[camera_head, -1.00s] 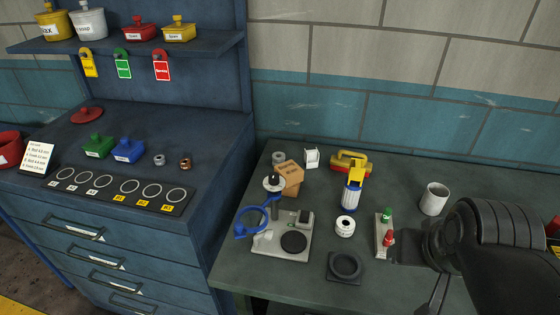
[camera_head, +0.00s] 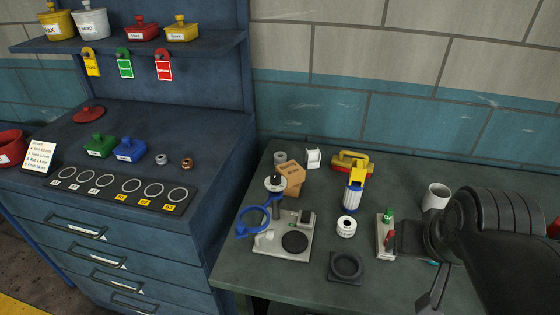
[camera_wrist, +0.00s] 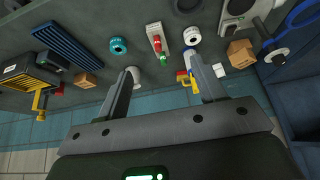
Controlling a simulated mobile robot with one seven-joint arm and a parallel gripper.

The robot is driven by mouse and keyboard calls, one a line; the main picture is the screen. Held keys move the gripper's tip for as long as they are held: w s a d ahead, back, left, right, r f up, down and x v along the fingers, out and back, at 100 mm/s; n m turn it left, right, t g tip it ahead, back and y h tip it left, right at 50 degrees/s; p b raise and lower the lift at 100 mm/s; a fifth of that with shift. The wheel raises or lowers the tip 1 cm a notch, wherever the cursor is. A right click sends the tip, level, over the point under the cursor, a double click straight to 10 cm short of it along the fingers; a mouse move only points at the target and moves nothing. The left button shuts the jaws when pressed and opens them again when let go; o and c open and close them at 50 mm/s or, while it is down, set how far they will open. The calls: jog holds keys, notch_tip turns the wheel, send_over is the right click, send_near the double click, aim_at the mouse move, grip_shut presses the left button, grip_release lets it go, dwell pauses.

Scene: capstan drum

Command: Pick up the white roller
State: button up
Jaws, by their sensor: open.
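A white roll with a dark centre hole (camera_head: 346,227), the only thing that looks like the white roller, stands on the green bench. It also shows in the wrist view (camera_wrist: 192,36), top centre-right. My gripper (camera_wrist: 164,70) is open and empty, its two fingers spread wide. In the wrist view the roll lies beyond the fingertips, nearer the right finger, and is not between them. In the head view my arm is to the right of the roll, and the fingers are partly dark and hard to make out.
A box with green and red buttons (camera_head: 386,238) stands between the roll and my arm. A blue-and-white bottle with a yellow top (camera_head: 354,190) is behind the roll. A black square dish (camera_head: 346,267) lies in front. A grey scale-like device (camera_head: 283,237) is left. A white mug (camera_head: 436,196) stands behind my arm.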

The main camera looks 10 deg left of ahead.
jog(key=w+a+r, duration=0.2)
jog(key=w, duration=0.4)
jog(key=w+a+r, duration=0.2)
jog(key=w, duration=0.5)
jog(key=g, duration=0.1)
send_over(280, 156)
jog(key=s, duration=0.5)
notch_tip(280, 156, down, 18)
jog(key=x, duration=1)
jog(key=shift+w+d, duration=0.1)
jog(key=shift+c, duration=0.4)
jog(key=c, duration=1)
jog(key=shift+r, duration=0.15)
